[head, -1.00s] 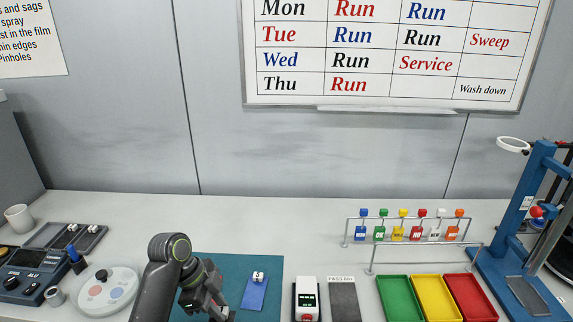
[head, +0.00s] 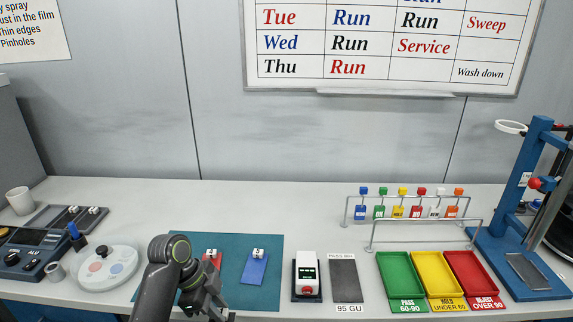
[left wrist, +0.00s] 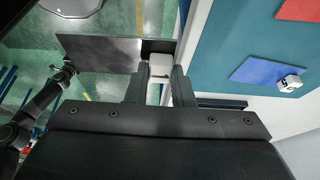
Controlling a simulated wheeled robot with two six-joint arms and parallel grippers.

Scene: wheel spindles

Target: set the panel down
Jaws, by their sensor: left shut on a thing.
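My left gripper (left wrist: 161,88) is shut on the white block (left wrist: 160,65) of a dark grey panel (left wrist: 98,52) in the left wrist view. The panel sticks out to the left of the fingers, with green floor behind it. In the head view my left gripper (head: 218,308) is at the bottom, by the front edge of the teal mat (head: 232,285); the held panel cannot be made out there. A red panel (head: 209,264) and a blue panel (head: 254,269), each with a white numbered block, lie on the mat. My right gripper is not in view.
A white-and-black meter (head: 307,278) and a dark grey plate (head: 344,282) stand right of the mat. Green (head: 400,275), yellow (head: 436,272) and red trays (head: 470,272) lie further right. A round white dish (head: 107,268) is left of my arm.

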